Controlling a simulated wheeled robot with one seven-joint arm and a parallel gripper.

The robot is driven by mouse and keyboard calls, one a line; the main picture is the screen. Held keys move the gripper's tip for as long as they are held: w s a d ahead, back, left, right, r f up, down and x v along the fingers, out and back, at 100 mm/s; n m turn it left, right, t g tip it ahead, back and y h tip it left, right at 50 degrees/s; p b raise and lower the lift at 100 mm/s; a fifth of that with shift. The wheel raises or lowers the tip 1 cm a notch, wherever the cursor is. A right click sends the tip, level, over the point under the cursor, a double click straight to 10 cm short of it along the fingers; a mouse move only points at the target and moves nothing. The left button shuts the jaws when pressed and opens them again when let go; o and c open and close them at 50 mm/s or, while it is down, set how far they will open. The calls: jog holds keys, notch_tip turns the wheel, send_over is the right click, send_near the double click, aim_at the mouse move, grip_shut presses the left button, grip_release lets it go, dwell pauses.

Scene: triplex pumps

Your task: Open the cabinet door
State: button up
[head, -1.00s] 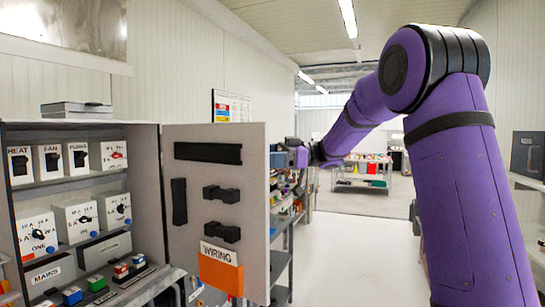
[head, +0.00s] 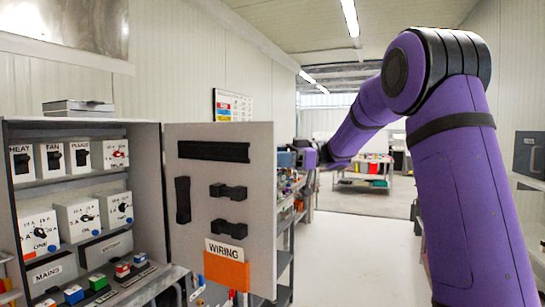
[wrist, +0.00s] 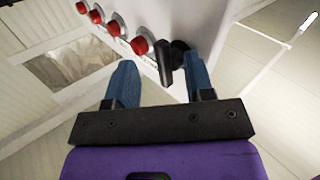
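The grey cabinet (head: 145,190) stands at the left in the head view, with its inside in sight. Its door (head: 205,245) stands wide open, with the inner face towards the head camera. The door's outer face (wrist: 140,18) fills the top of the wrist view and carries a row of red buttons and a black handle (wrist: 167,66). My gripper (wrist: 160,70) is open, with blue fingers on either side of the handle, the right one closer to it. In the head view my gripper (head: 292,157) is just beyond the door's free edge, its fingertips partly hidden.
Inside the cabinet are white switch boxes (head: 78,218) and small coloured blocks (head: 97,282). The door's inner face holds black clips and an orange WIRING pocket (head: 226,270). A bench (head: 290,228) stands behind the door. The pale aisle floor (head: 350,250) is clear.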

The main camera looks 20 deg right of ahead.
jog(key=s+d, duration=0.1)
jog(key=d, duration=0.8)
jog(key=shift+s+r, duration=0.15)
jog(key=shift+s, duration=0.25)
jog(key=shift+d, duration=0.1)
